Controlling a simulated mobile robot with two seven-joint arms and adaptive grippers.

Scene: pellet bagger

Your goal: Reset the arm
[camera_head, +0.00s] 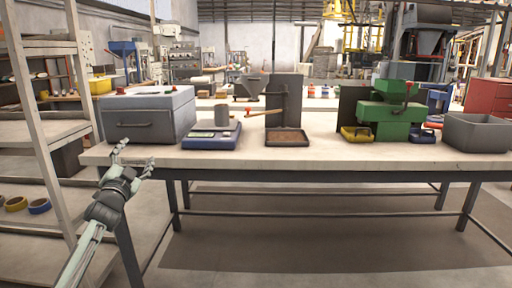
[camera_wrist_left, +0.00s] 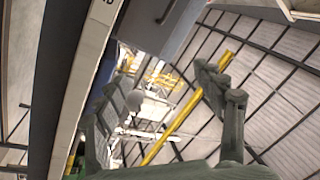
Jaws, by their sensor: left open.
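My left gripper (camera_head: 134,160) is at the left end of the white workbench (camera_head: 330,152), in front of its front edge, below the grey box with a drawer handle (camera_head: 150,118). Its fingers are spread and nothing is between them. In the left wrist view the open fingers (camera_wrist_left: 170,95) show against the ceiling, with the bench edge at the left. My right gripper and right arm are not in either view.
On the bench stand a blue scale with a grey cup (camera_head: 210,136), a tray of brown pellets (camera_head: 287,137), a green machine (camera_head: 388,110) and a grey bin (camera_head: 475,132). A shelf rack (camera_head: 45,130) stands close at the left. The floor in front is clear.

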